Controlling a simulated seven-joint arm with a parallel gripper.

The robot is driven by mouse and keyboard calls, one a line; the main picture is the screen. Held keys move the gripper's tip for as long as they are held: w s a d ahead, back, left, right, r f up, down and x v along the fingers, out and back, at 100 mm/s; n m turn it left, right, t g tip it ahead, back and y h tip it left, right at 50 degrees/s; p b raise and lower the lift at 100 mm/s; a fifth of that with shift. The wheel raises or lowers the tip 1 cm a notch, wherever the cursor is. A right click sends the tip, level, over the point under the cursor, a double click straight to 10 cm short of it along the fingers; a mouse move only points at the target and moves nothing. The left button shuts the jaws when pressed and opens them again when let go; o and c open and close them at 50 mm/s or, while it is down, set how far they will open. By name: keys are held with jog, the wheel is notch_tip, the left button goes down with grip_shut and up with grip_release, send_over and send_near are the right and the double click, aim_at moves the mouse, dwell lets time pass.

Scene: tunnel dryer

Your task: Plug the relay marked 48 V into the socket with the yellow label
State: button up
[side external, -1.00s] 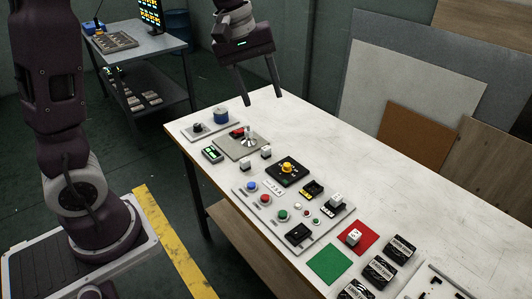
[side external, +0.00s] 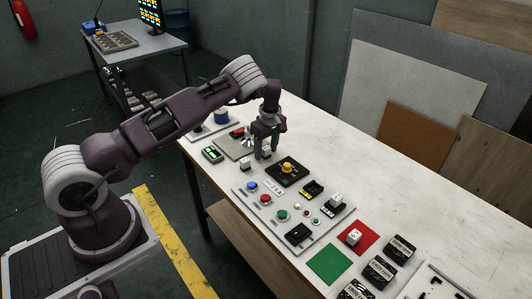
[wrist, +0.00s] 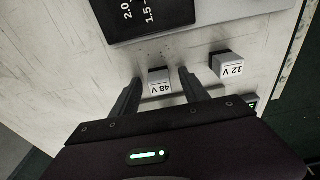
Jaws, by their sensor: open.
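The relay marked 48 V (wrist: 160,82) is a small white block with a dark base, standing on the pale table. In the wrist view it lies between the two fingers of my gripper (wrist: 160,80), with a gap on each side. In the side view my gripper (side external: 267,153) is low over the table, pointing down, with its open fingers either side of this relay (side external: 266,152). A relay marked 12 V (wrist: 229,66) stands to the right in the wrist view, outside the fingers. The socket with the yellow label (side external: 313,190) is black and sits on the grey panel, apparently empty.
The grey panel (side external: 268,218) carries coloured buttons and another socket holding a white relay (side external: 336,200). A white block (side external: 351,236) is on a red mat. The table's far side is clear.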

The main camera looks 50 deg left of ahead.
aim_at(266, 148)
grip_shut()
jog(key=shift+r, duration=0.25)
notch_tip(266, 148, up, 8)
jog(key=shift+f, duration=0.2)
jog(key=d+r, duration=0.1)
jog(key=d, duration=2.1)
jog(key=shift+r, duration=0.25)
